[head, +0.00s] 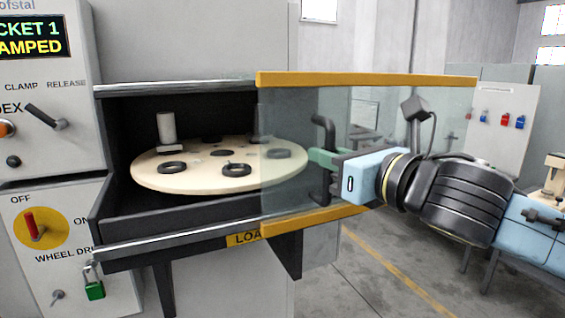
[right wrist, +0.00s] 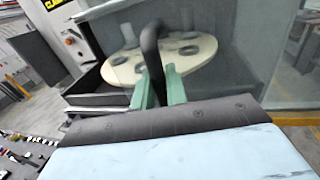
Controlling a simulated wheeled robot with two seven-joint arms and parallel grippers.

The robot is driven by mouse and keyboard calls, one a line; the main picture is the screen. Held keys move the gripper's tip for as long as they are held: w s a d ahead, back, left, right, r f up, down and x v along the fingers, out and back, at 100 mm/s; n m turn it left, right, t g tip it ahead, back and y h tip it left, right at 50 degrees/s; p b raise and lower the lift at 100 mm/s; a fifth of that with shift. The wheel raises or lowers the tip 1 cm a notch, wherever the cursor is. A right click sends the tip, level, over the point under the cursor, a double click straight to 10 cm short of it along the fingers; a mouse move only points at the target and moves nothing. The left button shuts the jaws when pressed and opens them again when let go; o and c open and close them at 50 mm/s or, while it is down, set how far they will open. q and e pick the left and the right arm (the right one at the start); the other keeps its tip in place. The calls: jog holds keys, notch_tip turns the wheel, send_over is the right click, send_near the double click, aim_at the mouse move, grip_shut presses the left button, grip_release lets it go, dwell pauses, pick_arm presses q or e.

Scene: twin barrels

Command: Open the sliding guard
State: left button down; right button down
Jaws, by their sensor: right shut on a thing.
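The sliding guard (head: 390,79) is a clear panel with yellow rails along its top and bottom. It stands well to the right, past the machine's right side, and its left part still overlaps the right end of the opening. Its black upright handle (head: 322,135) is near the panel's middle. My right gripper (head: 318,157) has its green fingers shut on that handle. In the right wrist view the handle (right wrist: 151,50) stands between the two green fingers (right wrist: 158,85). My left gripper is not in view.
Inside the opening, a round cream turntable (head: 150,178) carries several black rings and a pale cylinder (head: 167,131). The control panel (head: 40,110) is at left, with a red switch (head: 32,225) and green padlock (head: 95,289). A side bench (head: 553,185) stands at far right.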

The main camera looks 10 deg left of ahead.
aim_at(339, 145)
jog(key=w+d, duration=0.2)
jog(key=d, duration=0.1)
jog(key=w+d, duration=0.1)
jog(key=d, duration=0.1)
jog(key=shift+d, duration=0.15)
jog(key=c, duration=1.5)
grip_release()
jog(key=shift+s+d, duration=0.35)
jog(key=shift+s, duration=0.05)
jog(key=b+v, duration=0.2)
jog(key=v, duration=1)
